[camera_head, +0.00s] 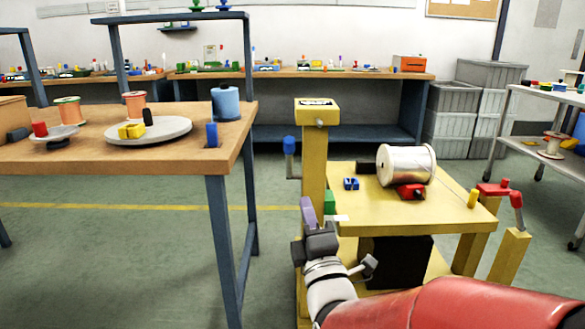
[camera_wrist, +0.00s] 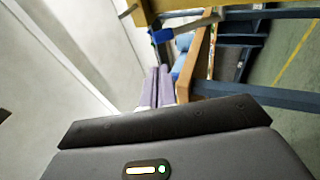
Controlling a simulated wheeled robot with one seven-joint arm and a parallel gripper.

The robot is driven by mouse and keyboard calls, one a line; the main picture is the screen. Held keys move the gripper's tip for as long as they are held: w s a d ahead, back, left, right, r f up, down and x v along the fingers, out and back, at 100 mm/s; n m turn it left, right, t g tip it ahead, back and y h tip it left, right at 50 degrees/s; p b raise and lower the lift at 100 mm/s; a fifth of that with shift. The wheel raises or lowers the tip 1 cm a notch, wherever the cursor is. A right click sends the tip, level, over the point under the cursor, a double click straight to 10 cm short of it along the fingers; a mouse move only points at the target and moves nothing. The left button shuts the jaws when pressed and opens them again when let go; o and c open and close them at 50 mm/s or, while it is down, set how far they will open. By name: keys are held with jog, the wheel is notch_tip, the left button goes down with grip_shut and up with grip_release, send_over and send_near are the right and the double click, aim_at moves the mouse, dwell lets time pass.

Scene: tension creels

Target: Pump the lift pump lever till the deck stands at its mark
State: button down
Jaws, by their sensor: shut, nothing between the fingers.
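A yellow lift stand has a yellow deck (camera_head: 445,208) and an upright post (camera_head: 314,160) at its left. A crank-like lever with a blue grip (camera_head: 290,146) sticks out from the post's left side. It also shows in the wrist view as a blue grip (camera_wrist: 162,35) on a grey rod, just beyond my fingertips. A red lever (camera_head: 499,190) stands at the deck's right side; I cannot tell which one is the pump lever. A green block (camera_head: 330,201) and a white tab sit by the post. My gripper (camera_head: 308,208) is shut and empty, below the blue grip and apart from it.
On the deck are a large spool (camera_head: 407,164), a red block and a blue block (camera_head: 351,183). A wooden bench (camera_head: 100,163) with spools stands left, its blue leg near the stand. A grey cart (camera_head: 545,95) stands right. Green floor lies clear between bench and stand.

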aim_at(292, 140)
jog(key=p+x, duration=0.5)
jog(key=x, duration=0.9)
jog(key=shift+s+r, duration=0.1)
jog(key=shift+r+p, duration=0.4)
jog(key=shift+w+d+r+g+h+p, duration=0.1)
jog(key=shift+w+r+g+h+p, duration=0.1)
jog(key=shift+w+r+g, duration=0.3)
jog(key=shift+w+r+g+h+p, duration=0.1)
jog(key=shift+w+r+p, duration=0.15)
jog(key=shift+w, duration=0.5)
jog(key=shift+w+r, duration=0.3)
jog(key=shift+r, duration=0.05)
